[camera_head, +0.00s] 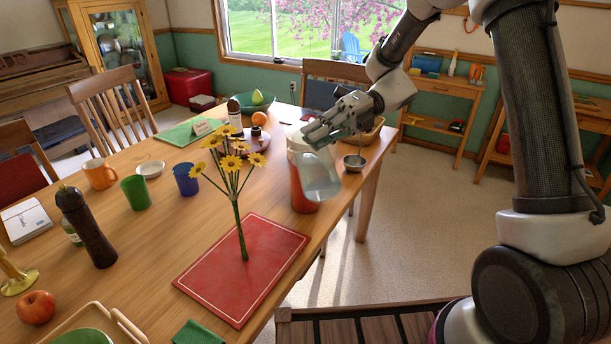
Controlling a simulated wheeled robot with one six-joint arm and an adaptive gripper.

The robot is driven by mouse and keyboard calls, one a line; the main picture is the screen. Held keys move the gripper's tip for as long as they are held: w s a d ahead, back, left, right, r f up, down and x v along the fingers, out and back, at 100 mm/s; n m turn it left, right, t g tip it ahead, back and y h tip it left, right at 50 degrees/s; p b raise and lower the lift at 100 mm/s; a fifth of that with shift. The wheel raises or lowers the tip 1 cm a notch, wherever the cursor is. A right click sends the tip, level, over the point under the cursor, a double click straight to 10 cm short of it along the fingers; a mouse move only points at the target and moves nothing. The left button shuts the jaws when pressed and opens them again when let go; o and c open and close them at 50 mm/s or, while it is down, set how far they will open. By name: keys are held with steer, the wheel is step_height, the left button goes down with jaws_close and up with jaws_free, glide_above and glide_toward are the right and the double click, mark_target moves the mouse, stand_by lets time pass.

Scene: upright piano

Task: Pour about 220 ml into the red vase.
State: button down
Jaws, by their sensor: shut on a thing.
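My gripper (322,133) is shut on a clear jug (322,180), held over the table's right edge. The jug looks somewhat tilted and pale liquid seems to fill its lower part. Just left of and partly behind the jug stands a red vessel (300,192) with a pale upper part. It could be the red vase, but the jug and gripper cover much of it. I cannot tell whether the jug touches it, and no stream of liquid is visible. Yellow flowers (232,160) on green stems stand upright on a red mat (210,278), with no clear vase around them.
On the wooden table (150,250) stand a dark bottle (88,230), an orange mug (99,174), a green cup (134,193) and a blue cup (186,179). A small metal bowl (354,162) is right of the jug. Open floor (430,235) lies to the right.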

mark_target(322, 167)
steer(key=shift+w+r, duration=0.1)
steer(key=shift+w, duration=0.05)
steer(key=shift+n+t, duration=0.3)
steer(key=shift+n, duration=0.4)
steer(key=s+f, duration=0.2)
steer(key=s, duration=0.1)
steer(key=shift+s+d, duration=0.2)
steer(key=shift+s, duration=0.05)
steer(key=shift+s+f, duration=0.1)
steer(key=shift+f, duration=0.4)
steer(key=shift+s+f+n+t, duration=0.25)
steer(key=shift+n+t, duration=0.05)
steer(key=shift+n, duration=0.1)
steer(key=shift+s+d+f+n+t, duration=0.1)
steer(key=shift+s+f+n+t, duration=0.15)
steer(key=shift+f, duration=0.3)
steer(key=shift+s+f+n+b, duration=0.2)
steer(key=shift+f+n+b, duration=0.05)
steer(key=shift+f+b, duration=0.15)
steer(key=s+f+n+t+b, duration=0.2)
steer(key=f+n+t, duration=0.1)
steer(key=f, duration=0.4)
steer(key=s+f+n+t+b, duration=0.3)
steer(key=f+n, duration=0.1)
steer(key=f, duration=0.4)
steer(key=shift+s+d, duration=0.3)
steer(key=shift+d, duration=0.05)
